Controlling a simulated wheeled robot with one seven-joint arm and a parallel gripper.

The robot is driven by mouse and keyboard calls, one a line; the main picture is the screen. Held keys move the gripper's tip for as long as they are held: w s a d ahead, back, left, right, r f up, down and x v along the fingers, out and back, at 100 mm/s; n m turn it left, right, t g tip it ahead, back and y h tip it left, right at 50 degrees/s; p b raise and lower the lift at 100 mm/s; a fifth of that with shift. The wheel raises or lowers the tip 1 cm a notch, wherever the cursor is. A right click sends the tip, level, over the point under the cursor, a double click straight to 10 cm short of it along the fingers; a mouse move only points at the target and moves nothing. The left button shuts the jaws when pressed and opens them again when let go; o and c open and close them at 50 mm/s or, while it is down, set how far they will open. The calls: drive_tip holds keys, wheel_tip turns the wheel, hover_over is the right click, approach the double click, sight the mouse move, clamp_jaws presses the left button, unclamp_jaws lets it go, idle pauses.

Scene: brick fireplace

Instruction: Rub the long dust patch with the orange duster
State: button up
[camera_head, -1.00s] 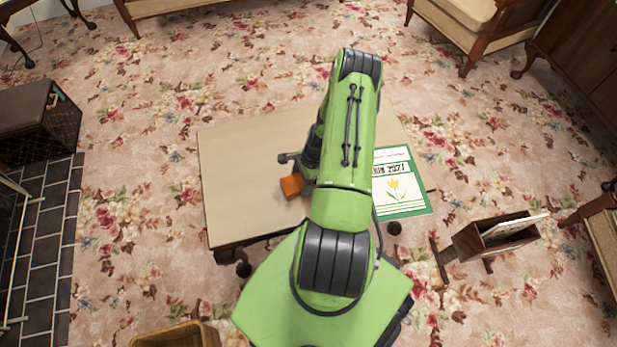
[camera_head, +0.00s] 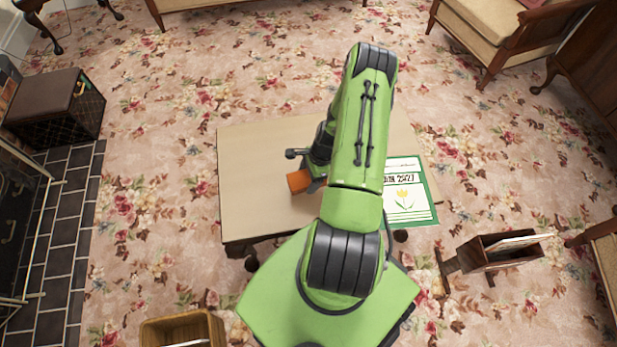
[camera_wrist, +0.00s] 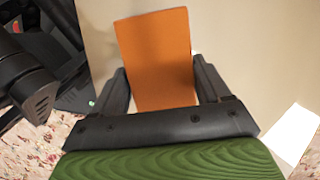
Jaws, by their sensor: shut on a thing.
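The orange duster (camera_head: 299,181) is a block held over the table, left of my arm in the head view. In the wrist view the duster (camera_wrist: 155,60) stands between the two dark fingers of my gripper (camera_wrist: 160,90), which is shut on it. In the head view the gripper is mostly hidden behind my green arm. The pale wooden table (camera_head: 262,170) lies below. I cannot tell if the duster touches the tabletop. No dust patch can be made out on the bare part of the table; my arm hides its middle.
A magazine rack (camera_head: 495,252) stands on the floor at right, a wooden basket (camera_head: 183,328) at bottom left. A dark box (camera_head: 55,110) stands by the tiled hearth. The table's left half is clear.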

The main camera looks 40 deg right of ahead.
drive_tip(key=shift+r, duration=0.2)
drive_tip(key=shift+r+p, duration=1.1)
drive_tip(key=shift+r, duration=0.5)
drive_tip(key=shift+f, duration=0.1)
